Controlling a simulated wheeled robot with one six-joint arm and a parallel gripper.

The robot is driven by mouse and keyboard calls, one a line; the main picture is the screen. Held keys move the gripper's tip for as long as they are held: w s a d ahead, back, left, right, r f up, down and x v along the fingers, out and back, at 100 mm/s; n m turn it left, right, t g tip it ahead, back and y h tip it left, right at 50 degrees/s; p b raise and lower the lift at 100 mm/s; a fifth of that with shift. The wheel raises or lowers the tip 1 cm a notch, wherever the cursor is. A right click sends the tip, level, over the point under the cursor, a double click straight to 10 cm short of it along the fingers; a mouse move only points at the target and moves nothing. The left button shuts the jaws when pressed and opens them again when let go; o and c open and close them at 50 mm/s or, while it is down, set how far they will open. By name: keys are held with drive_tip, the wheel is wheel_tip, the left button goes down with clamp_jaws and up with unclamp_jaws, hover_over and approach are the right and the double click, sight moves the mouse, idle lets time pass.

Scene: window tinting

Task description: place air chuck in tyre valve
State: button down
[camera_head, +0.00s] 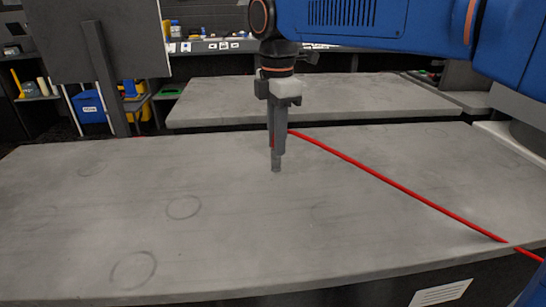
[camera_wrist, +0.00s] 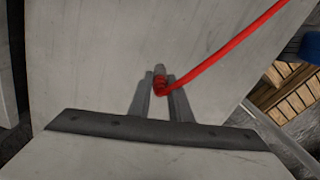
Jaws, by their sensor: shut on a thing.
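My gripper (camera_head: 277,150) points down over the grey table in the head view. It is shut on the air chuck (camera_head: 276,167), whose small grey tip shows below the fingertips. In the wrist view my gripper (camera_wrist: 160,82) closes around the air chuck (camera_wrist: 160,72), which has a red fitting between the fingers. A red hose (camera_head: 390,182) runs from the chuck to the right, over the table's front edge; it also shows in the wrist view (camera_wrist: 225,52). No tyre or tyre valve shows in either view.
A dark panel (camera_head: 60,45) on a post is at the left. A blue bin (camera_head: 90,107) and shelves are at the back left.

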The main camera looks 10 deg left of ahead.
drive_tip(key=shift+f, duration=2.35)
drive_tip(key=shift+f, duration=0.1)
drive_tip(key=c, duration=1.6)
unclamp_jaws()
